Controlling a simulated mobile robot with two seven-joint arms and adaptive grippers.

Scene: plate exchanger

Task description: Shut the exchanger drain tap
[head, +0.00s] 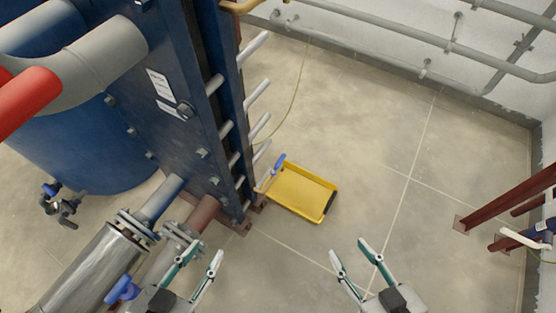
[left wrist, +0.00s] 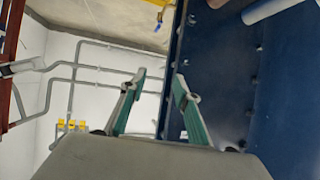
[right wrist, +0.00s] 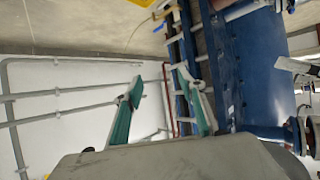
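The plate exchanger (head: 170,85) is a tall dark blue frame with grey rods at the left of the head view. The drain tap (head: 279,163) has a small blue handle and sits low at the exchanger's foot, above a yellow tray (head: 300,190). Its blue handle also shows small at the top of the left wrist view (left wrist: 157,27) and right wrist view (right wrist: 154,15). I cannot tell its exact setting. My left gripper (head: 202,253) is open and empty, nearer than the tap. My right gripper (head: 349,250) is open and empty, right of the tray.
Steel pipework (head: 95,265) with another blue handle (head: 122,289) lies at the lower left, beside my left gripper. A blue tank (head: 90,150) stands behind. Grey wall pipes (head: 440,45) run at the back. Dark red supports (head: 500,205) stand right. Floor between is clear.

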